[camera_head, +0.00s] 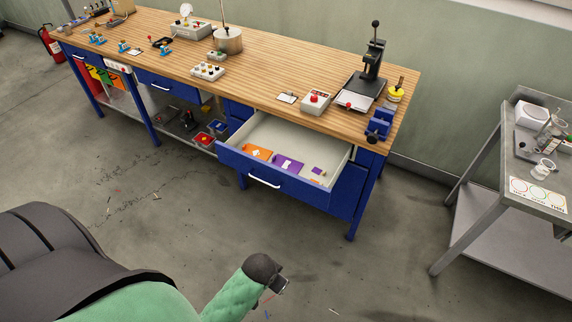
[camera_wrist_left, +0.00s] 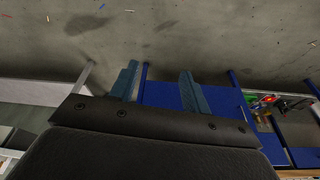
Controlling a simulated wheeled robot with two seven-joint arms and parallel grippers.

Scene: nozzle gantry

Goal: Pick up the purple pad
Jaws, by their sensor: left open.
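A flat purple pad (camera_head: 296,167) with a white mark lies in the open drawer (camera_head: 262,180) of the blue workbench, in the head view. A smaller purple piece (camera_head: 317,171) lies to its right. An orange pad (camera_head: 257,152) with a white mark lies to its left. My left gripper (camera_head: 279,287) is low in front of the bench, apart from the drawer and the pads. In the left wrist view its two blue-grey fingers (camera_wrist_left: 158,75) are spread apart with nothing between them. The pads cannot be made out in the wrist view. My right gripper is not in view.
The wooden bench top (camera_head: 262,85) carries a red-button box (camera_head: 315,101), a black press (camera_head: 372,62) and a blue vise (camera_head: 379,124) above the drawer. A grey side table (camera_head: 488,220) stands at the right. The floor before the drawer is mostly clear.

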